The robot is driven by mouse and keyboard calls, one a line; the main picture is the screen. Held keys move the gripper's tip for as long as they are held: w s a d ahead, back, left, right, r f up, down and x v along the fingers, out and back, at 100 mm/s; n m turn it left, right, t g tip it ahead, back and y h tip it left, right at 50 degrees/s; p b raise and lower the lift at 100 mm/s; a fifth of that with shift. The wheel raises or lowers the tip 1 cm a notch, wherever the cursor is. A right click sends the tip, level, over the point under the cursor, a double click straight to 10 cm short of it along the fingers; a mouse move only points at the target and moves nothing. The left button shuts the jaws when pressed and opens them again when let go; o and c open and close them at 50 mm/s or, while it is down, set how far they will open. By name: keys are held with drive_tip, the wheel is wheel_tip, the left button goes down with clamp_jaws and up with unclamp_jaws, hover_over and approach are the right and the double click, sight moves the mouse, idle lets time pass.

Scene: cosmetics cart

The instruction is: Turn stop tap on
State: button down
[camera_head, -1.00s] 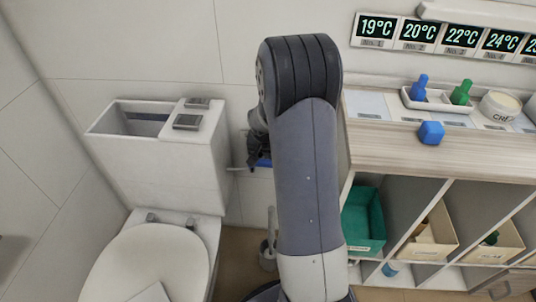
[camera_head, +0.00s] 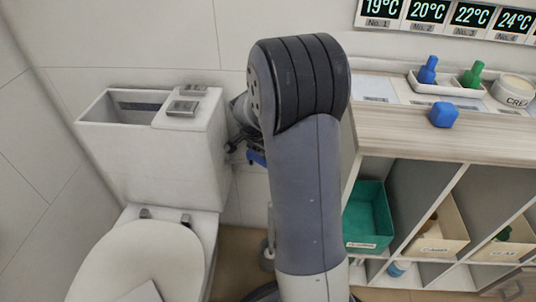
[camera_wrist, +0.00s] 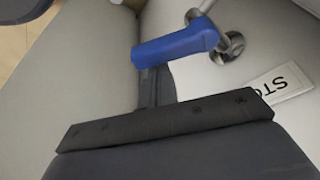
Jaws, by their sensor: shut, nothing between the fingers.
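The stop tap has a blue lever handle (camera_wrist: 178,46) on a round metal fitting (camera_wrist: 229,47) on the wall in the wrist view. The lever lies roughly crosswise there. A label (camera_wrist: 276,84) beginning "STO" sits beside the fitting. In the head view the blue handle (camera_head: 257,157) shows partly between the toilet cistern and my arm. My gripper (camera_wrist: 155,84) is shut and empty, its dark fingers right by the lever's free end; I cannot tell whether they touch it. My gripper also shows in the head view (camera_head: 236,144), largely hidden by my arm.
The white cistern (camera_head: 190,150) and toilet (camera_head: 140,255) stand close on the left of my gripper. The wooden counter (camera_head: 400,135) is on the right, with bottles on a tray (camera_head: 450,88), a blue block (camera_head: 444,115) and a green bin (camera_head: 366,220) below.

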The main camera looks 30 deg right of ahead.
drive_tip(key=shift+s+a+m+g+b, duration=0.2)
drive_tip(key=shift+a+m, duration=0.1)
drive_tip(key=shift+m, duration=0.3)
drive_tip(key=shift+s+a+m+g+b, duration=0.15)
drive_tip(key=shift+a+m+g+b, duration=0.1)
drive_tip(key=shift+m, duration=0.35)
drive_tip(key=shift+s+a, duration=0.15)
drive_tip(key=shift+a, duration=0.45)
drive_tip(key=d, duration=0.4)
drive_tip(key=p+v, duration=0.2)
drive_tip(key=v, duration=0.8)
drive_tip(key=shift+p, duration=0.35)
drive_tip(key=shift+f, duration=0.1)
